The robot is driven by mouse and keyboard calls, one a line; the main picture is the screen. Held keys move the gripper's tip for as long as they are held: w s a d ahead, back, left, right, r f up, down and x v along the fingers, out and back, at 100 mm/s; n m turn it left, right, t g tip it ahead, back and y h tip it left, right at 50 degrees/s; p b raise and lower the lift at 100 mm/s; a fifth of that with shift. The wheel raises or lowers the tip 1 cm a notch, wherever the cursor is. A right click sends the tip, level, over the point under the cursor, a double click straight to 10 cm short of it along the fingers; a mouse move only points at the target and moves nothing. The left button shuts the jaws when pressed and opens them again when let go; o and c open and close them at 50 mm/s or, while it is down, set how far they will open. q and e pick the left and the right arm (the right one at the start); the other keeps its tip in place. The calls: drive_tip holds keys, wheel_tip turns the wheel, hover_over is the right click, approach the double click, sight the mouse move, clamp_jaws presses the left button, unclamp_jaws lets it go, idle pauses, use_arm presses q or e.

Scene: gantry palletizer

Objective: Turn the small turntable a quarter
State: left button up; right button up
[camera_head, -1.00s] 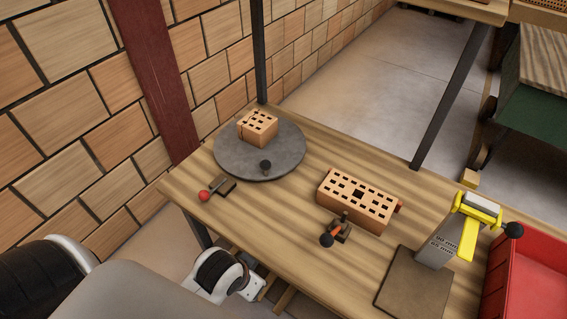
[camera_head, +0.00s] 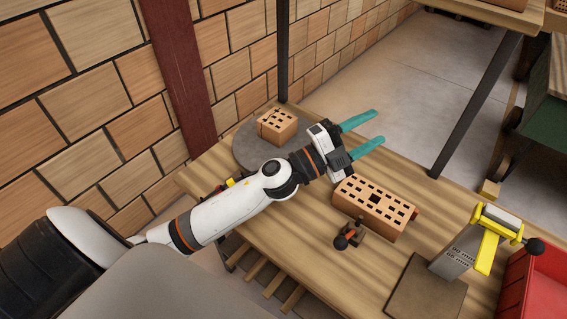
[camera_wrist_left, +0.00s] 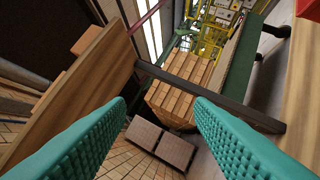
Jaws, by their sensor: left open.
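The small turntable (camera_head: 246,151) is a round grey disc at the back left of the wooden table in the head view. A perforated brick (camera_head: 277,127) sits on it. The knob seen on the disc a second ago is hidden behind my left arm. My left gripper (camera_head: 375,131) is open, its two teal fingers pointing right, in the air to the right of the turntable. It appears apart from the disc and the brick. The fingers (camera_wrist_left: 160,115) also show in the left wrist view, with nothing between them. My right gripper is in neither view.
A larger perforated brick (camera_head: 374,207) lies mid-table, with a black-knobbed clamp (camera_head: 349,234) before it. A yellow-and-grey gauge stand (camera_head: 481,243) and a red bin (camera_head: 537,275) are at the right. A brick wall and a dark red post (camera_head: 184,75) stand behind the turntable.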

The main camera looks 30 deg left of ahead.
use_arm(q)
wheel_tip(320, 180, down, 7)
drive_tip(key=m+g, duration=1.4)
drive_tip(key=m, duration=0.1)
drive_tip(key=a+f+n+g+y, duration=0.15)
drive_tip(key=a+y, duration=0.35)
drive_tip(key=a, duration=0.6)
drive_tip(key=a+f+m+g+y, duration=0.15)
drive_tip(key=a+y, duration=0.35)
drive_tip(key=a, duration=0.6)
drive_tip(key=shift+n+g, duration=0.3)
drive_tip(key=shift+n, duration=0.2)
drive_tip(key=p+x, duration=0.1)
drive_tip(key=x, duration=1)
drive_tip(key=shift+s+d+f, duration=0.2)
clamp_jaws()
